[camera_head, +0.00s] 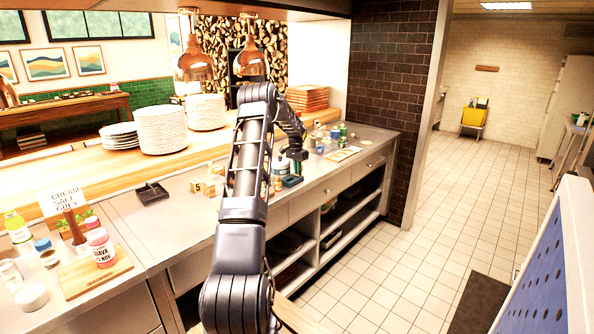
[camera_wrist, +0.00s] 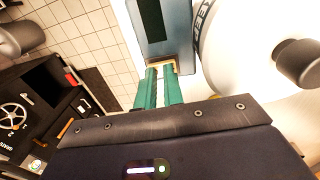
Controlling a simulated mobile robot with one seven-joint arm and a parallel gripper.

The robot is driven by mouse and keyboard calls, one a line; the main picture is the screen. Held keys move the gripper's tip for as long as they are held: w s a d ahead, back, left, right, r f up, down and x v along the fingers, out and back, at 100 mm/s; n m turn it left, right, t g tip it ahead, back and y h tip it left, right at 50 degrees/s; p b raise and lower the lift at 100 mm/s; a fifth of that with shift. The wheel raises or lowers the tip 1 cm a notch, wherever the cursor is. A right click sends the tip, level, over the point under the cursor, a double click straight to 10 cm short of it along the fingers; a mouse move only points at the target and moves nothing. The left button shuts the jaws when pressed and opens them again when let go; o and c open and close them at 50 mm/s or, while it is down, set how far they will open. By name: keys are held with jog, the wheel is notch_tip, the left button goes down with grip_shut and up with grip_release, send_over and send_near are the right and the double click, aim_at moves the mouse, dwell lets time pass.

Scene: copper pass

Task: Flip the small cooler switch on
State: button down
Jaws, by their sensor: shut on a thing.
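In the wrist view, my gripper (camera_wrist: 158,88) has two teal fingers close together, with their tips at a small tan piece on the end of a blue-grey block (camera_wrist: 148,45). The block has a dark panel on its face. The fingers hide most of what they grip. In the head view, my arm reaches over the counter and its end is by a small blue-teal item (camera_head: 291,181); the fingertips are not clear there. I cannot pick out the small cooler switch with certainty in either view.
A large white round thing with dark lettering (camera_wrist: 235,60) stands close right of the fingers in the wrist view. Bottles and jars crowd the counter (camera_head: 125,215). Plate stacks (camera_head: 161,130) stand on the ledge behind. The tiled floor (camera_head: 440,200) at right is mostly clear.

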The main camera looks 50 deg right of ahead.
jog(key=shift+s+d+f, duration=0.1)
jog(key=shift+s+f, duration=0.5)
jog(key=shift+s, duration=0.05)
notch_tip(320, 180, up, 15)
jog(key=w, duration=0.2)
jog(key=shift+w+r, duration=0.1)
jog(key=shift+s+t, duration=1.5)
jog(key=shift+s, duration=0.15)
jog(key=w+f, duration=0.1)
jog(key=f, duration=0.8)
jog(key=w+f, duration=0.1)
jog(key=f, duration=0.3)
jog(key=shift+w+f, duration=0.35)
jog(key=shift+f, duration=0.05)
